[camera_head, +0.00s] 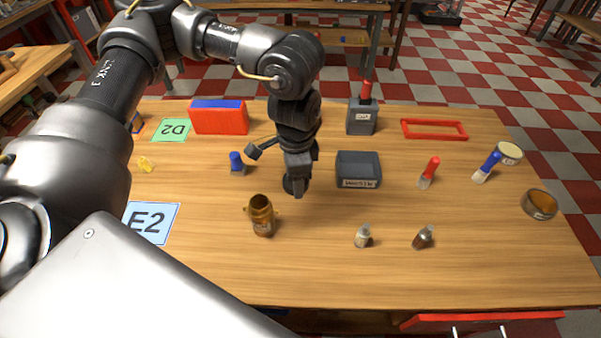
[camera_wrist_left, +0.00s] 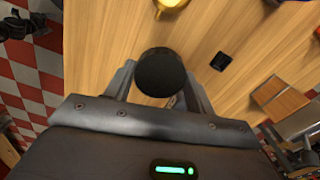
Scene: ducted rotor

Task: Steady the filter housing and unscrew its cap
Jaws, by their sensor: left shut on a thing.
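The filter housing (camera_head: 262,217) is an amber-brown vessel with side lugs, upright on the table. Its top looks open, with no cap on it. My left gripper (camera_head: 298,188) is to the right of and behind the housing, apart from it. It is shut on a round black piece (camera_wrist_left: 161,72), which looks like the cap and sits between the fingers in the left wrist view. In the head view the black piece (camera_head: 288,184) is partly hidden by the gripper. A yellow rounded thing, probably the housing (camera_wrist_left: 172,4), is cut off at the wrist view's top edge. My right gripper is not seen.
A dark grey tray (camera_head: 358,169) stands right of my left gripper. Two small bottles (camera_head: 363,236) (camera_head: 424,237) stand at the front. A blue-topped item (camera_head: 237,163) and a red box (camera_head: 219,118) are behind. The table front is mostly clear.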

